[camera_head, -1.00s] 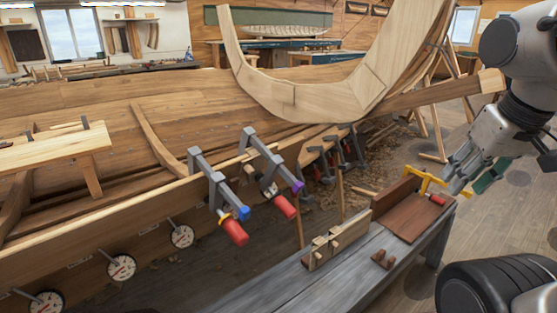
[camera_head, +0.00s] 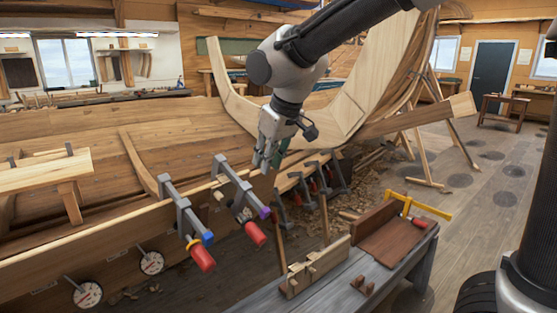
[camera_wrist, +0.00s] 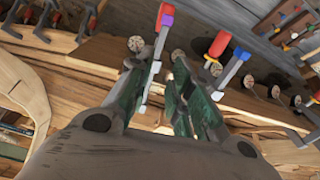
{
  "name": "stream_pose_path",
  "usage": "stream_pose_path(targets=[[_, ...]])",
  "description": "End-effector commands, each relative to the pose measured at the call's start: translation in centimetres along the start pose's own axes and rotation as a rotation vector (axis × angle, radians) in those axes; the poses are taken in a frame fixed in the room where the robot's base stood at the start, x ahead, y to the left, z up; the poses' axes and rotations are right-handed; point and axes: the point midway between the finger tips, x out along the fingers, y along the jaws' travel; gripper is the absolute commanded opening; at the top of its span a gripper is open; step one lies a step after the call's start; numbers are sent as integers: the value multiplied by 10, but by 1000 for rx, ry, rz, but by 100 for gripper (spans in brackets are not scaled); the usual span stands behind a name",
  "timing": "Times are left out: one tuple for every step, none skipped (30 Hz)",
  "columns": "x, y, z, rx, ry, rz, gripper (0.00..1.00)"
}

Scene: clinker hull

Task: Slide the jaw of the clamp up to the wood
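Two grey bar clamps hang on the hull's upper plank edge. The left clamp (camera_head: 172,192) has a blue collar and red handle. The right clamp (camera_head: 229,168) has a purple end and red handle (camera_head: 256,233); its lower jaw (camera_head: 243,214) sits down the bar, and whether it touches wood is unclear. My gripper (camera_head: 265,166) is above and just right of the right clamp, pointing down. In the wrist view its green-padded fingers (camera_wrist: 155,80) are apart, with the purple-ended clamp (camera_wrist: 161,45) seen between and beyond them; I cannot see contact. The blue-collared clamp (camera_wrist: 228,68) is to the right.
A grey bench (camera_head: 330,278) at the lower right holds wooden blocks and a yellow clamp (camera_head: 428,206). More clamps (camera_head: 318,178) hang behind the right clamp. A curved wooden frame (camera_head: 240,105) rises behind my arm. Open floor lies to the right.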

Motion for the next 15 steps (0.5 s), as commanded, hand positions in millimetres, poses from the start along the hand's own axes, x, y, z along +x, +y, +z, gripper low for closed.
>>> stream_pose_path(targets=[[2,0,-2,4,8,0,21],[4,0,-2,6,10,0,21],[6,0,-2,8,10,0,21],[8,0,-2,9,10,0,21],[11,0,-2,9,10,0,21],[15,0,-1,9,9,0,21],[18,0,-1,9,8,0,21],[22,0,-1,9,8,0,21],[27,1,-1,9,8,0,21],[31,1,-1,9,7,0,21],[35,1,-1,9,7,0,21],[41,1,-1,10,7,0,21],[45,1,-1,10,6,0,21],[49,1,-1,10,7,0,21],[54,1,-1,10,6,0,21]])
